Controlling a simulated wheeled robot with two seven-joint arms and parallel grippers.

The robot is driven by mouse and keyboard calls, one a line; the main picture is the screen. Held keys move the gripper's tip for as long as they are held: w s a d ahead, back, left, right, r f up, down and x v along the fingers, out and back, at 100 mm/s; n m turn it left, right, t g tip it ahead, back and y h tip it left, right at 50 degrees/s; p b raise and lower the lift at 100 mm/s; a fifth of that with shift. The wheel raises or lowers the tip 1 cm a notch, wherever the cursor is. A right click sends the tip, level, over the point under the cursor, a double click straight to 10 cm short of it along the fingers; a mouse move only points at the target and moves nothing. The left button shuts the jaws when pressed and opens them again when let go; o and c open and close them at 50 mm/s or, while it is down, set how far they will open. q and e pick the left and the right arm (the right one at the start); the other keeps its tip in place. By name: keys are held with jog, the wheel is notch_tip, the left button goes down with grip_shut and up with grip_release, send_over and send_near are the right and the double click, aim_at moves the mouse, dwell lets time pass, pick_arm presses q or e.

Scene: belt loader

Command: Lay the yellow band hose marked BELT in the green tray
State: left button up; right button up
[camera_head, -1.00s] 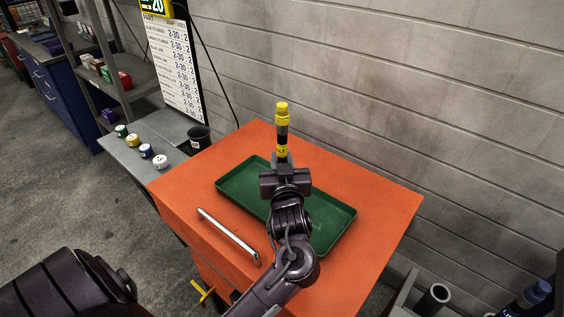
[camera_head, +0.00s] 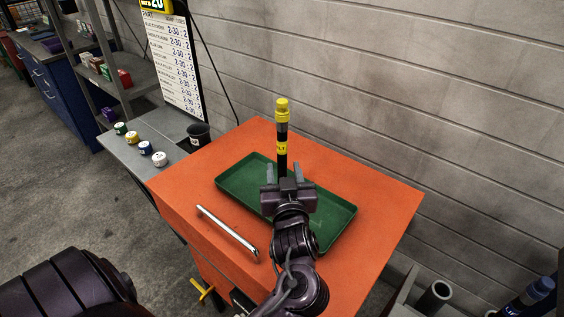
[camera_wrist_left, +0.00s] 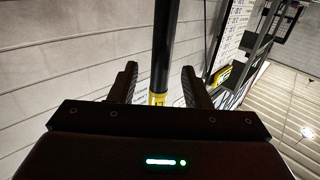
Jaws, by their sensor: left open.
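The hose (camera_head: 282,135) is black with a yellow cap on top and a yellow band bearing partly readable lettering. It stands roughly upright over the green tray (camera_head: 345,222), which lies on the orange cabinet top. My left gripper (camera_head: 284,173) is over the tray with its jaws spread, one finger on each side of the hose. In the left wrist view the black hose (camera_wrist_left: 162,50) runs between the open fingers, with a gap on both sides. Its lower end is hidden by the gripper, so I cannot tell whether it touches the tray. My right gripper is not in view.
The orange cabinet (camera_head: 190,180) has a chrome handle (camera_head: 227,233) along its near side. A grey shelf with several small capped jars and a black cup (camera_head: 198,135) adjoins it at left. A grey block wall stands behind. A pipe (camera_head: 433,297) stands at lower right.

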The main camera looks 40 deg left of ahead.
pick_arm(q)
jog(key=v, duration=0.6)
jog(key=shift+s+d+b, duration=0.15)
jog(key=shift+s+b, duration=0.05)
jog(key=shift+b, duration=0.25)
jog(key=shift+r, duration=0.1)
